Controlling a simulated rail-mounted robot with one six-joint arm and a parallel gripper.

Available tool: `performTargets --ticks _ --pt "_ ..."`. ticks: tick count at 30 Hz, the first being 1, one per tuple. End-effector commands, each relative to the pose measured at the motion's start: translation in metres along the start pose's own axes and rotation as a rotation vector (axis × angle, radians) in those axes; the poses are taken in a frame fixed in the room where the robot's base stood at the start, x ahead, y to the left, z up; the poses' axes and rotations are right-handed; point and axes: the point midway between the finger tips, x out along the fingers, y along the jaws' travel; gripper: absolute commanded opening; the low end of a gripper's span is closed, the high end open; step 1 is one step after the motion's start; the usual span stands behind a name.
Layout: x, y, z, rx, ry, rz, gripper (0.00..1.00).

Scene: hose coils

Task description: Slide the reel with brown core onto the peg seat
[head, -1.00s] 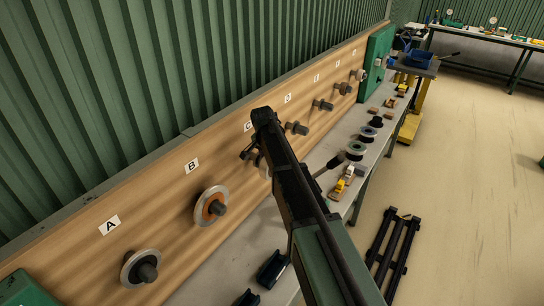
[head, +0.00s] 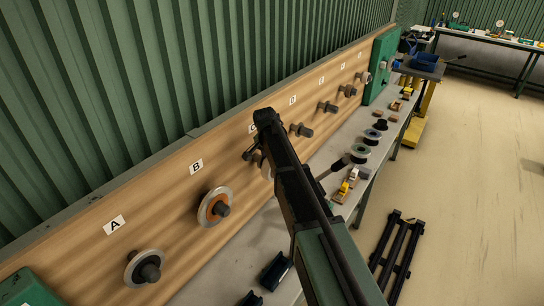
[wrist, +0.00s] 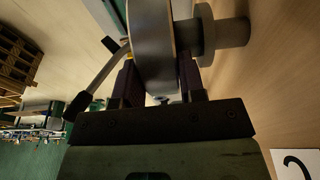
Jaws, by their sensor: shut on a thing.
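My gripper (wrist: 160,95) is shut on a reel (wrist: 152,45), whose grey rim stands between the fingers in the wrist view. The reel's core is hidden there. A grey peg with a round collar (wrist: 204,33) lies just right of the reel, on the side of the wooden board; I cannot tell whether the reel is around it. In the head view my arm covers most of the place near the C label, and only a pale sliver of the reel (head: 266,169) shows. The fingertips are hidden there.
A reel with an orange-brown core (head: 214,208) hangs on the peg at B, and a grey reel (head: 145,268) at A. Bare pegs (head: 302,130) line the board to the right. Spools (head: 360,153), a black-handled lever (head: 341,163) and small parts lie on the bench.

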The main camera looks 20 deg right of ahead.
Motion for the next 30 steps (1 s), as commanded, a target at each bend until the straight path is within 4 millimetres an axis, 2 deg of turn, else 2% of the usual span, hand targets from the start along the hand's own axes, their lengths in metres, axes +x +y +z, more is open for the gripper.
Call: performTargets --ticks 21,27,28,30 --pt "0.000 -0.025 -0.001 0.000 0.000 0.000 0.00" --pt "0.000 -0.025 0.000 0.000 0.000 0.000 0.00" --pt "0.000 -0.025 0.000 0.000 0.000 0.000 0.39" --pt "0.000 -0.025 0.000 0.000 0.000 0.000 0.49"
